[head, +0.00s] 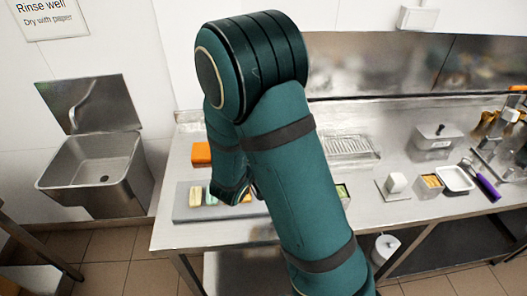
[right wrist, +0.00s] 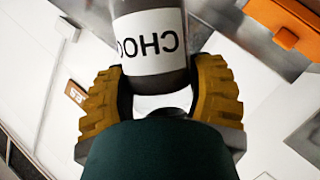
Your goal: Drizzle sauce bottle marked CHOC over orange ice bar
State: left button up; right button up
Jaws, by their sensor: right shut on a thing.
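My right gripper (right wrist: 160,95) is shut on a dark sauce bottle (right wrist: 150,7) whose white label reads CHOC. The lettering is upside down in the right wrist view, and the bottle's top end is cut off by the frame. In the head view my teal arm hides this gripper and the bottle. Small bars lie on a grey tray (head: 182,211) on the counter, among them a pale yellow one (head: 196,196) and a green one (head: 211,198). An orange bar (head: 246,198) shows only as a small patch beside my arm. My left gripper is not in view.
The steel counter (head: 390,222) carries an orange block (head: 201,154) behind the tray. To the right are a lidded steel container (head: 437,140), a white tray (head: 456,179) and a purple-handled tool (head: 487,187). A sink (head: 100,172) hangs at the left.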

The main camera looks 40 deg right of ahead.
jog(key=shift+r+m+t+y, duration=0.3)
jog(key=shift+m+t+y, duration=0.1)
jog(key=shift+m, duration=0.5)
jog(key=shift+s+d+r+m+t+y+b, duration=0.1)
jog(key=shift+r+m+t+y+b, duration=0.25)
jog(key=shift+m+b, duration=0.35)
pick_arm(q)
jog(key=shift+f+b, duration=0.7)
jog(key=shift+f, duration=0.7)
pick_arm(e)
jog(key=shift+r+m+t+y, duration=0.2)
jog(key=shift+m+t+y, duration=0.15)
jog(key=shift+m, duration=0.3)
jog(key=shift+r+m+t+y, duration=0.2)
jog(key=shift+m+y, duration=0.2)
jog(key=shift+m, duration=0.25)
